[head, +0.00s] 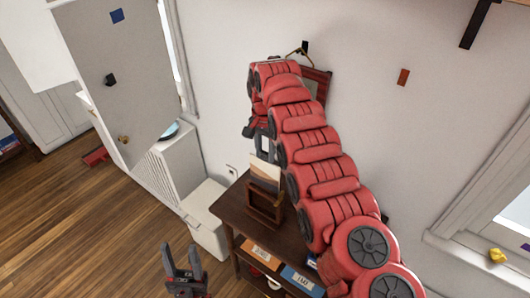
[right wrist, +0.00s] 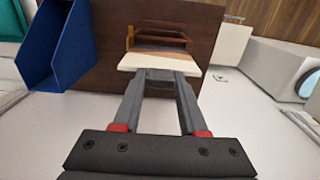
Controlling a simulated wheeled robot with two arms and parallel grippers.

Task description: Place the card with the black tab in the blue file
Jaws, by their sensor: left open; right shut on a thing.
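My right gripper (head: 265,155) points down over a wooden card holder (head: 264,212) on the dark table. It is shut on a cream card, which shows at the fingertips (right wrist: 158,76) in the right wrist view as a pale card (right wrist: 150,61). No black tab can be made out on it. Pale cards (head: 264,172) show at the holder's top; I cannot tell whether the held card is clear of the holder. The blue file (right wrist: 68,45) stands on the table, upper left in the right wrist view; my arm seems to hide it in the head view. My left gripper (head: 182,262) is open and empty.
The dark wooden table (head: 230,207) has a lower shelf with orange (head: 262,252) and blue (head: 300,279) labelled items. A white box (head: 205,215) stands beside it. The wall is close behind. A windowsill with a yellow object (head: 497,256) is at right.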

